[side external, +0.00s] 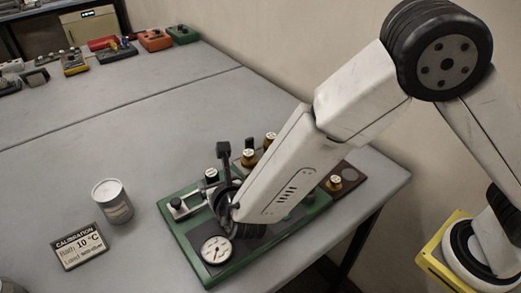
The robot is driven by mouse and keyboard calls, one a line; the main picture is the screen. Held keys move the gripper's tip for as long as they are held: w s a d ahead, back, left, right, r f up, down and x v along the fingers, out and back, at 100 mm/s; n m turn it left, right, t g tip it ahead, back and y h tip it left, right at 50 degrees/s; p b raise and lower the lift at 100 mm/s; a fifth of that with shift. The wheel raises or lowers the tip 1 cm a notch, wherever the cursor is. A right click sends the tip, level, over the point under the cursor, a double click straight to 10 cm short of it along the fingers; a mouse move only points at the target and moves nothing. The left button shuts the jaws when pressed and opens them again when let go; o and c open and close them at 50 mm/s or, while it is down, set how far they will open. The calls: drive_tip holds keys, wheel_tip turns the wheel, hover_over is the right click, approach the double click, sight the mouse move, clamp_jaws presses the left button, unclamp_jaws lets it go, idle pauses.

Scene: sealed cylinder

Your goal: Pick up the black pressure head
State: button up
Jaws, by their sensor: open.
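A green-edged board (185,245) lies on the grey table with a round white-faced gauge (216,250) at its near corner. A small black-bodied piece with a white top (211,175) stands near the board's far left side. A black upright with a square top (223,150) rises just behind it. I cannot tell for sure which black part is the pressure head. My gripper (226,204) is open and low over the board, close behind the gauge and nearer the camera than the black pieces. Its fingers are small, dark and partly hidden by my arm.
Brass-coloured pieces with white tops (249,157) stand behind my arm, one on a brown board (352,177). A metal clamp (180,207) sits on the green board. A white can (113,200) and a calibration sign (80,246) stand left. The table's middle is clear.

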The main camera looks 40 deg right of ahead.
sight(210, 172)
drive_tip(key=shift+x, duration=2.6)
drive_tip(key=shift+r, duration=0.1)
clamp_jaws()
